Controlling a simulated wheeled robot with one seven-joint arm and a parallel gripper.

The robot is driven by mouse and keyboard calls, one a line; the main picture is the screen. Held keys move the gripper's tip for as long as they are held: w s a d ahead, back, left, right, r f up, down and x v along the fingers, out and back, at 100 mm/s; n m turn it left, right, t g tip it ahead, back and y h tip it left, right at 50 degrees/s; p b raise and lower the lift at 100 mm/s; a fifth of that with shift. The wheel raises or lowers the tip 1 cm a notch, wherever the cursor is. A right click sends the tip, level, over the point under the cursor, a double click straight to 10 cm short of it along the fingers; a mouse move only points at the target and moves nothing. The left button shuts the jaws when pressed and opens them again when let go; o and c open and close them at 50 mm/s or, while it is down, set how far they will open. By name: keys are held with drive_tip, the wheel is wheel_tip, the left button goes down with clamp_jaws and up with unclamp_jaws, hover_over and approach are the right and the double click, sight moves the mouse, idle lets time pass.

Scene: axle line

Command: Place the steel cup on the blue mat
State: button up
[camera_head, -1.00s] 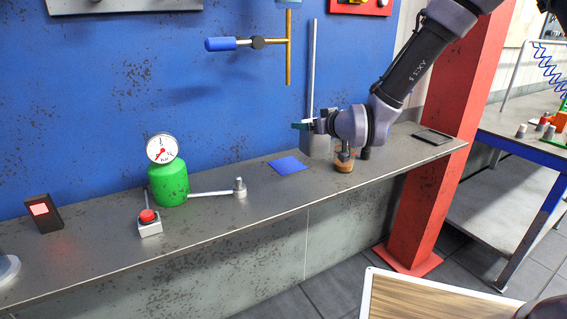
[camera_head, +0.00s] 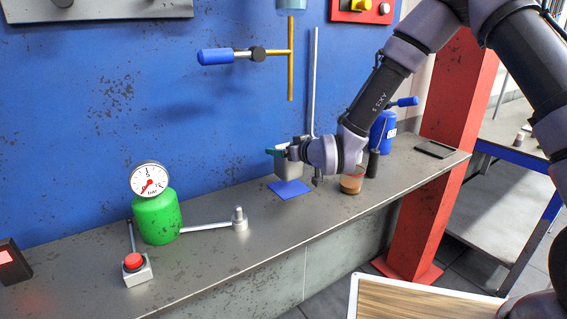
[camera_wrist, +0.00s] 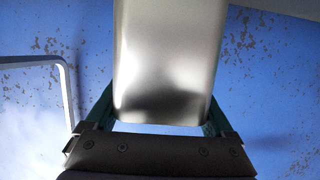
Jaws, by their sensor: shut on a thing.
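The steel cup (camera_head: 289,166) is a grey metal vessel, upright in my gripper (camera_head: 277,153). The green-tipped fingers are shut on it. In the wrist view the cup (camera_wrist: 168,60) fills the middle between the fingers (camera_wrist: 160,120). The blue mat (camera_head: 290,190) lies flat on the grey shelf. In the head view the cup's bottom overlaps the mat's back edge. I cannot tell whether a gap stays between cup and mat.
An amber-and-brown jar (camera_head: 351,184) stands right of the mat, below my wrist. A blue canister (camera_head: 382,128) and a black tray (camera_head: 435,150) are farther right. A lever (camera_head: 210,226) and a green gauge bottle (camera_head: 157,217) are left. A thin metal rod (camera_head: 313,75) rises behind.

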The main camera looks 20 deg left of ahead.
drive_tip(key=shift+f, duration=1.9)
drive_tip(key=shift+f, duration=0.15)
drive_tip(key=o, duration=1.2)
drive_tip(key=v, duration=1.2)
drive_tip(key=shift+d, duration=0.1)
